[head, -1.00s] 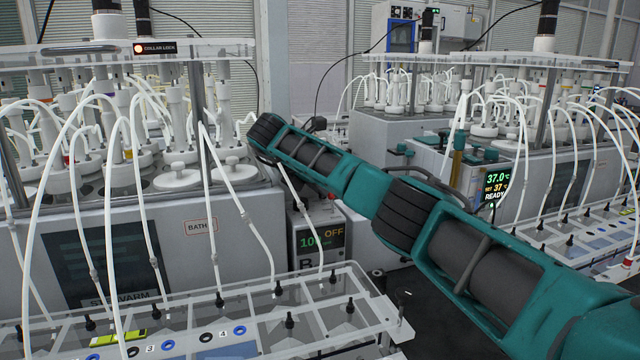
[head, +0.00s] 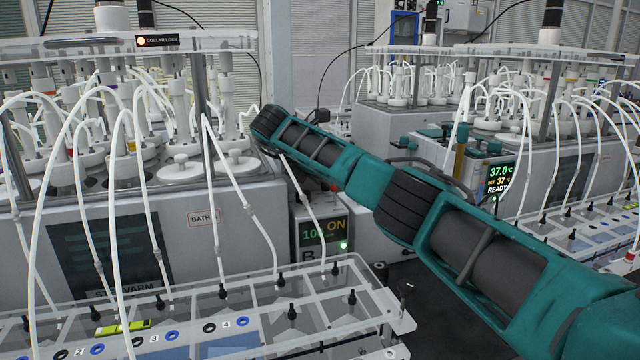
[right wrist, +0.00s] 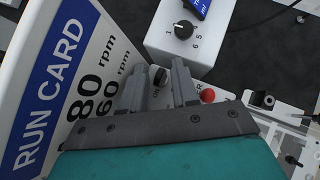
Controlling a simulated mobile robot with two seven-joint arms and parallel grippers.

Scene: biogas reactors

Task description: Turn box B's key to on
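Box B (head: 309,262) stands between the reactor baths in the head view. Its display (head: 322,232) reads ON and 100, and a green lamp (head: 343,245) is lit. In the right wrist view a small dark knob, seemingly the key (right wrist: 160,77), shows between the fingers of my right gripper (right wrist: 164,72). The fingers stand apart, with a gap to the right of the knob; contact on the left side is unclear. In the head view my right arm hides the box's top and the key. My left gripper is not in view.
A run card (right wrist: 62,75) stands close left of the fingers. A red button (right wrist: 207,96) sits just right of them. A white box with a numbered dial (right wrist: 183,30) lies beyond. In the head view, a clear rack (head: 280,285) with white tubes stands in front of box B.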

